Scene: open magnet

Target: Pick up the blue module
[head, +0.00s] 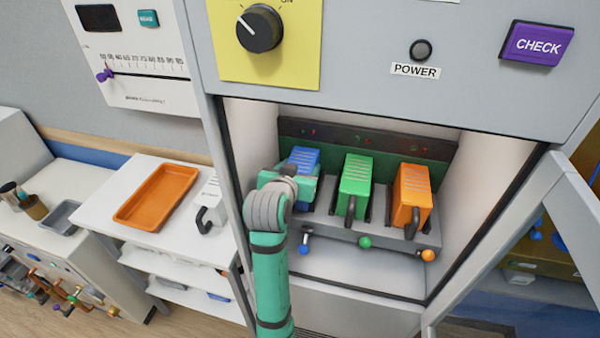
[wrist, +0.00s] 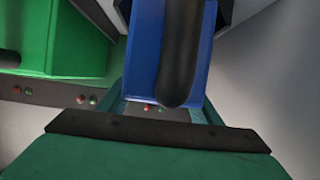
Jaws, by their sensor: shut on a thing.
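The blue module (head: 304,158) sits at the left of the row inside the open cabinet bay, in line with the others. Its top shows in the head view; my gripper (head: 290,183) hides its front and lower part. In the wrist view the blue module (wrist: 145,45) and its black handle (wrist: 180,60) lie between my teal fingers. My gripper is shut on the blue module. I cannot tell whether its underside is fully seated in the rack.
The green module (head: 356,175) and orange module (head: 412,190) stand to the right in the rack. Blue, green (head: 365,242) and orange knobs line the rack's front. Bay walls are close by. An open door (head: 575,190) stands right; an orange tray (head: 157,196) lies left on a white cart.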

